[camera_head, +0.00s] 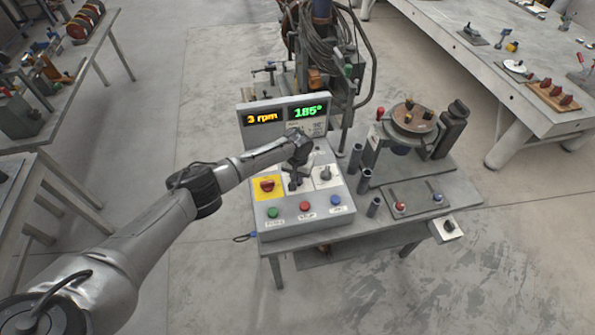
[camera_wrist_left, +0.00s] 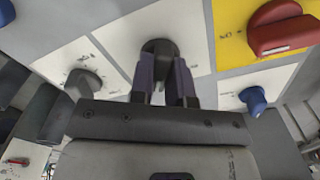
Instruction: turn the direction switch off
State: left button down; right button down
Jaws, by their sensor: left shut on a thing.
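The control panel (camera_head: 312,216) stands on the bench with a row of switches on its sloped face. My left gripper (camera_head: 294,181) reaches down onto the middle switch, between the yellow plate and the right-hand knob. In the left wrist view my fingers (camera_wrist_left: 164,80) are shut on a black switch knob (camera_wrist_left: 158,47) on a white plate, one finger on each side. I cannot read its label, so whether it is the direction switch is not clear. In the head view the gripper mostly hides this knob. My right gripper is out of view.
Green (camera_head: 272,212), red (camera_head: 305,206) and blue (camera_head: 335,200) buttons line the front. The display (camera_head: 285,117) reads 3 rpm and 185°.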

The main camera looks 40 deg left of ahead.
pick_arm(q)
jog(key=n+p, duration=0.2)
jog(key=n, duration=0.1)
jog(key=shift+d+r+p, duration=0.1)
jog(key=shift+r+p, duration=0.05)
jog(key=shift+p, duration=0.25)
jog(key=shift+n+p, duration=0.85)
jog(key=shift+n, duration=0.65)
jog(key=c, duration=1.1)
grip_release()
jog(key=shift+r, duration=0.1)
jog(key=shift+r+p, duration=1.55)
jog(key=shift+r, duration=5.1)
